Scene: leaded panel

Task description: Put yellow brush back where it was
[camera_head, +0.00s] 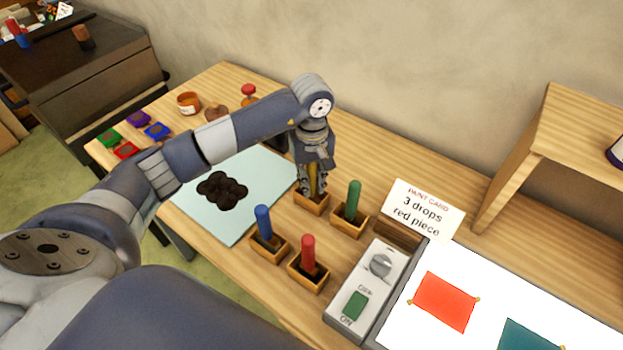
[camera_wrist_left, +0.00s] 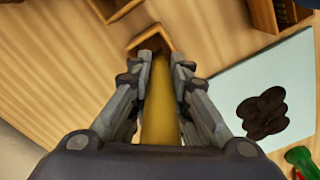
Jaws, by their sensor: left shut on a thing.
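The yellow brush (camera_head: 313,181) is upright in my left gripper (camera_head: 313,190), whose fingers are shut on it. In the left wrist view the yellow brush (camera_wrist_left: 160,100) runs between both fingers of my left gripper (camera_wrist_left: 157,75), toward a small wooden holder (camera_wrist_left: 150,38). In the head view this holder (camera_head: 312,205) is directly under the gripper. The brush's lower end is hidden by the fingers and holder, so I cannot tell whether it rests on the bottom. My right gripper is not in view.
Green (camera_head: 353,200), blue (camera_head: 264,222) and red (camera_head: 308,250) brushes stand in wooden holders close by. A pale blue sheet (camera_head: 215,225) with dark blobs (camera_head: 222,190) lies left. A switch box (camera_head: 368,290), paint card (camera_head: 424,212) and white lit panel (camera_head: 410,335) are right.

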